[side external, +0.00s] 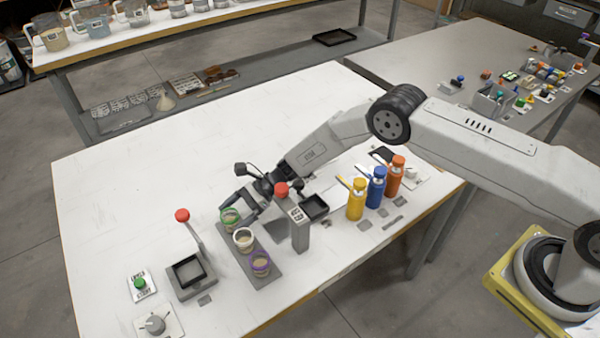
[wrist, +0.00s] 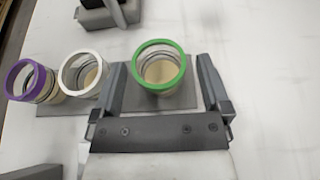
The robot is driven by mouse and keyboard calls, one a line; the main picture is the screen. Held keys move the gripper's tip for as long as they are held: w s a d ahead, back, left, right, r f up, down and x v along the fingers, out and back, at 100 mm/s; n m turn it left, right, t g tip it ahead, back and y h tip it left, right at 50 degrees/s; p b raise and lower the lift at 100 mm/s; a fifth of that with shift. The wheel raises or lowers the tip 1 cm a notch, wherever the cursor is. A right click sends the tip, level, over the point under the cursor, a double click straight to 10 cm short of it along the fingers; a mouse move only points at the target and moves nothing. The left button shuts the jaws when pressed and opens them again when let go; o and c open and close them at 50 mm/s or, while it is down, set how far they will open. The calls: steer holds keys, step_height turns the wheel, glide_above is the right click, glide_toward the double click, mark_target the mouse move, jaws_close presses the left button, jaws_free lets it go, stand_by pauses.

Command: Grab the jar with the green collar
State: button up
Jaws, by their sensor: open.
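The jar with the green collar (side external: 230,219) stands upright at the far end of a grey rack plate (side external: 267,276). In the wrist view the green-collared jar (wrist: 159,67) sits between the fingers of my gripper (wrist: 160,85), with a finger on each side and a visible gap, more room on the right. My gripper (side external: 240,205) is open and empty. A white-collared jar (wrist: 85,74) and a purple-collared jar (wrist: 30,81) stand in line to the left; the white collar is close beside my left finger.
A grey post with a red knob (side external: 300,233) stands right of the jars. A square station with a red-knobbed lever (side external: 190,276) stands to the left. Yellow (side external: 356,200), blue (side external: 376,188) and orange (side external: 395,177) bottles stand at right. The table's far left is clear.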

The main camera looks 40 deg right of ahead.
steer(key=shift+x, duration=1.1)
jaws_close()
steer(key=shift+r, duration=0.15)
step_height(320, 180, up, 10)
stand_by(0.6)
stand_by(0.5)
